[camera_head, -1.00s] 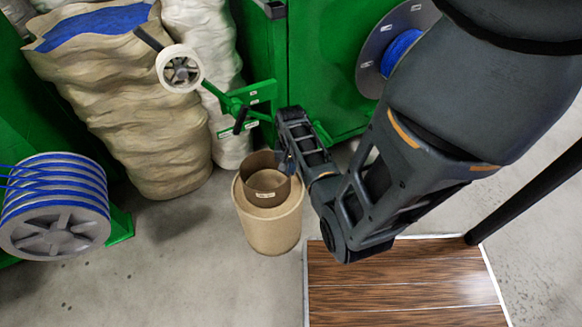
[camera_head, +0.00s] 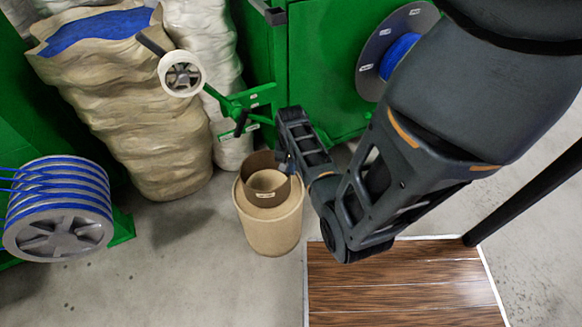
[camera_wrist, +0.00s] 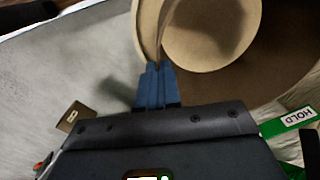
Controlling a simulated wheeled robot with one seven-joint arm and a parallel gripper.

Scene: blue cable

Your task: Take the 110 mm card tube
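The card tube (camera_head: 263,194) is a thin brown ring with a small pale label on its front, too small to read. My gripper (camera_head: 286,160) comes in from the right and meets the tube's right rim. In the wrist view, my blue fingers (camera_wrist: 157,68) are nearly together, with the thin tube wall (camera_wrist: 167,35) running in between them. They look shut on that wall.
A green frame arm (camera_head: 240,105) with a white roll (camera_head: 182,73) stands behind the drum. Large sacks (camera_head: 135,110) stand at the back left, a blue cable reel (camera_head: 62,210) at the left. A wooden platform (camera_head: 400,285) lies at the right. The floor in front is clear.

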